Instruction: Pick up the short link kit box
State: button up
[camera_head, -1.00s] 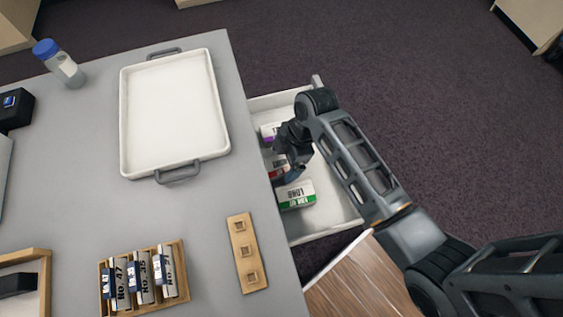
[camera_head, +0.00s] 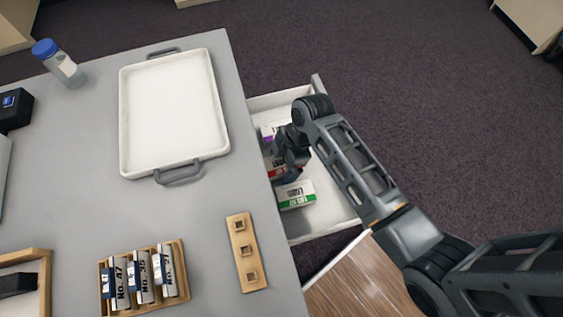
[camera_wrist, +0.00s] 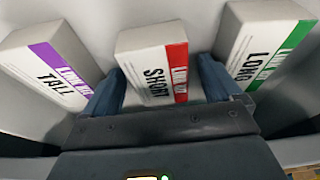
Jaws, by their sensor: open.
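The short link kit box (camera_wrist: 150,67) is white with a red band and the word SHORT. It lies in an open white drawer (camera_head: 330,205) between two similar boxes. My gripper (camera_wrist: 160,88) is open, with one blue finger on each side of the short box's near end in the wrist view. I cannot tell whether the fingers touch it. In the head view my gripper (camera_head: 288,165) is low in the drawer and hides most of the short box; a bit of its red band (camera_head: 277,174) shows.
In the drawer, the tall box (camera_wrist: 55,65) with a purple band lies left and the long box (camera_wrist: 258,50) with a green band lies right, close to the fingers. The grey table (camera_head: 195,215) borders the drawer and holds a white tray (camera_head: 122,120).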

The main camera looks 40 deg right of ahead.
jog(key=c, duration=1.1)
